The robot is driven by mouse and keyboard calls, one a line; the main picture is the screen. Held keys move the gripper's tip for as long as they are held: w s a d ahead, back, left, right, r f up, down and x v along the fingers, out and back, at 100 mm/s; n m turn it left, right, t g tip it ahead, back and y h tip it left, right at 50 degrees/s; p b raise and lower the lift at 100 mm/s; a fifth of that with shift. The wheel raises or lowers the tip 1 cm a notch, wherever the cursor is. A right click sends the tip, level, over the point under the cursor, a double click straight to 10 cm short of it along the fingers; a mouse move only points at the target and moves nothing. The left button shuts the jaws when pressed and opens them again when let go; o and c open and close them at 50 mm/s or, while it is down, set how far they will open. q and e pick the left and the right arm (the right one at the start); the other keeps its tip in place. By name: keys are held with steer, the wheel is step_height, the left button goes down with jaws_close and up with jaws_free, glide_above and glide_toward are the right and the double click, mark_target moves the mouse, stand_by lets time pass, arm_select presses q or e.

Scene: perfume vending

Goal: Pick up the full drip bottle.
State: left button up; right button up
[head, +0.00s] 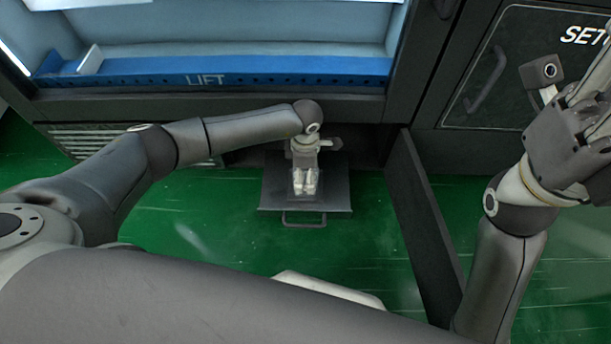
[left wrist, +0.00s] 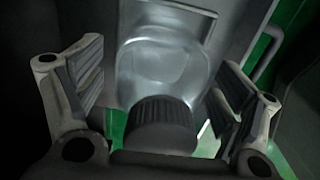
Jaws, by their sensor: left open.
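A clear bottle with a dark ribbed cap (left wrist: 163,125) shows in the left wrist view. Its see-through body (left wrist: 160,72) extends beyond the cap, and I cannot tell how full it is. My left gripper (head: 305,185) is open, pointing down over the grey pull-out tray (head: 273,194) in the head view. In the left wrist view, the fingers of my left gripper (left wrist: 163,95) stand on either side of the bottle, with gaps visible. In the head view the gripper mostly hides the bottle. My right gripper (head: 597,95) is raised at the right edge, partly cut off.
The tray has a front handle (head: 303,219) and sits low in a dark opening under the blue LIFT shelf (head: 290,78). A dark upright panel (head: 425,215) stands right of the tray. Green floor (head: 350,245) lies in front.

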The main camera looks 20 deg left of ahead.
arm_select(q)
steer(key=c, duration=1.4)
steer(key=shift+c, duration=0.3)
steer(key=shift+r, duration=0.15)
